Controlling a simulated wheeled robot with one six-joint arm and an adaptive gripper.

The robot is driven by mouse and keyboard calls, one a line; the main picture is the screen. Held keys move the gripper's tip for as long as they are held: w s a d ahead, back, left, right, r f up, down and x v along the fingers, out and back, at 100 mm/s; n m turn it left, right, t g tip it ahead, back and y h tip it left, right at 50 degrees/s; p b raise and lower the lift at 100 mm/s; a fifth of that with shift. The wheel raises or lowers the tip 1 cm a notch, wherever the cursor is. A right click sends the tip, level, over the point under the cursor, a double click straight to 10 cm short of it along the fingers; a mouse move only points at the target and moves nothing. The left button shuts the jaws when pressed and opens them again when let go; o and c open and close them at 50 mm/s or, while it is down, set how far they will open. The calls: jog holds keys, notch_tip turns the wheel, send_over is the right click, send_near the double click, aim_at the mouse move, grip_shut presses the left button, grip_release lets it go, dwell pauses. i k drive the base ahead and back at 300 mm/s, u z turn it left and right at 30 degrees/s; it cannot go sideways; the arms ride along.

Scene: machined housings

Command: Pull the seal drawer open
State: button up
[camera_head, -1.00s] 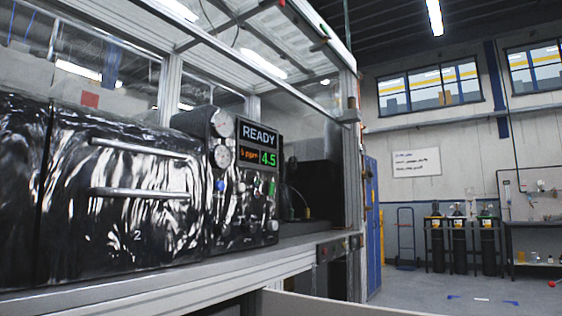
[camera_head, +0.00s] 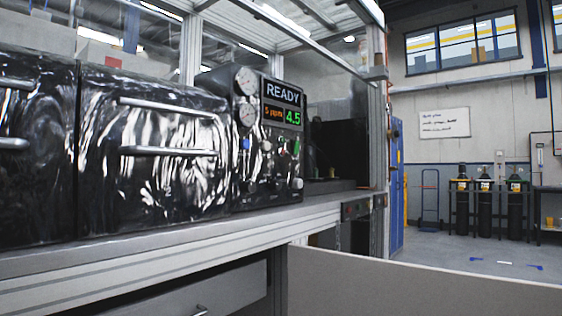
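A grey drawer front (camera_head: 165,300) shows under the bench at the bottom edge of the view. A small bright handle (camera_head: 200,311) on it is cut off by the frame edge. No label is readable on it, so I cannot tell if it is the seal drawer. It looks closed, though its lower part is out of view. My gripper is not in view.
The bench top (camera_head: 200,240) runs above the drawer front and carries black glossy chambers (camera_head: 150,160) with bar handles and a READY display (camera_head: 283,95). A pale panel (camera_head: 420,285) stands at lower right. Open floor (camera_head: 450,268) lies beyond, before gas cylinders (camera_head: 487,210).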

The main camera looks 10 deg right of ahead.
aim_at(222, 290)
jog(key=u, duration=3.4)
jog(key=i, duration=0.7)
jog(key=z, duration=2.55)
